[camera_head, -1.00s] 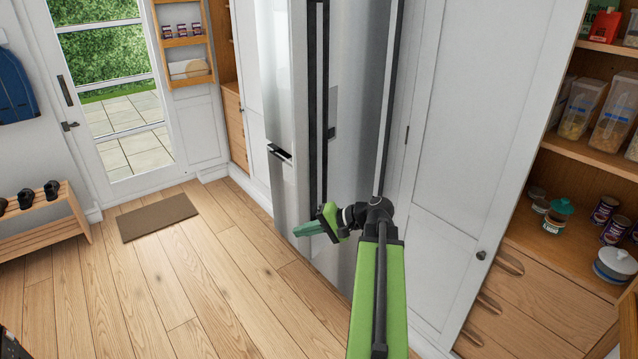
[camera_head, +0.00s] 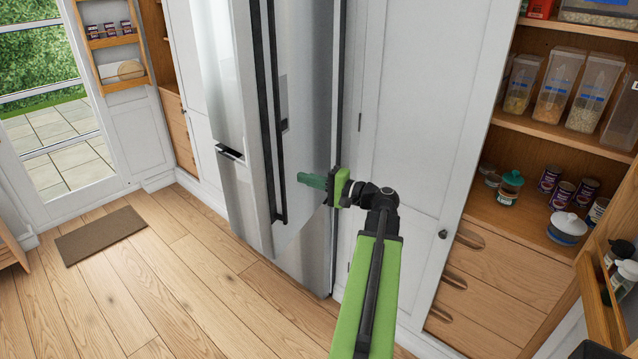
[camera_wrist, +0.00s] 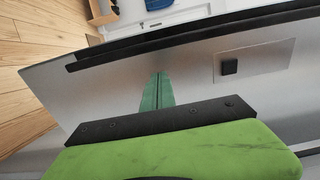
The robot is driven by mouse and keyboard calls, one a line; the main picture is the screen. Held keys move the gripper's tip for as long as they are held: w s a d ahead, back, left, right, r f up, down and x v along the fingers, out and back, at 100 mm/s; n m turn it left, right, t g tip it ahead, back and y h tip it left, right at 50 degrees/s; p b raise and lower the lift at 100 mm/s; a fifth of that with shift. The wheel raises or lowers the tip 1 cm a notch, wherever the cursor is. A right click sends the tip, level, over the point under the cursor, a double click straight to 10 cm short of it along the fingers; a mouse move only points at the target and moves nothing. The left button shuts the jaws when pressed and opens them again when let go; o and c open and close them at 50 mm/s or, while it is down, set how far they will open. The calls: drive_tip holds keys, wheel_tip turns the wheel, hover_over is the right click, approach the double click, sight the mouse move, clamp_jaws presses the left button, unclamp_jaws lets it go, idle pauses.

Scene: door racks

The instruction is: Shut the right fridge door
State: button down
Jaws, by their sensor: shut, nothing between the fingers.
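The right fridge door (camera_head: 304,120) is a tall silver panel with a long dark handle bar (camera_head: 273,150) on its left side. It stands close to the left door (camera_head: 218,80); I cannot tell how wide any gap between them is. My gripper (camera_head: 303,179) is shut and empty, in front of the right door's lower part, fingers pointing left. In the wrist view, the green fingers (camera_wrist: 158,80) lie over the silver door face (camera_wrist: 110,95), below the dark bar. Whether they touch the door is unclear.
A white cabinet door (camera_head: 420,120) stands right of the fridge, then open wooden shelves (camera_head: 540,120) with jars and containers. A lower silver front (camera_head: 240,200) is below the left door. Wooden floor (camera_head: 170,270) in front is free, apart from a brown mat (camera_head: 100,235).

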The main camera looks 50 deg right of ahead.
sight(288, 173)
drive_tip(key=w, duration=0.3)
drive_tip(key=w+a, duration=0.1)
drive_tip(key=w, duration=0.2)
drive_tip(key=shift+w+a, duration=0.1)
drive_tip(key=shift+w, duration=0.15)
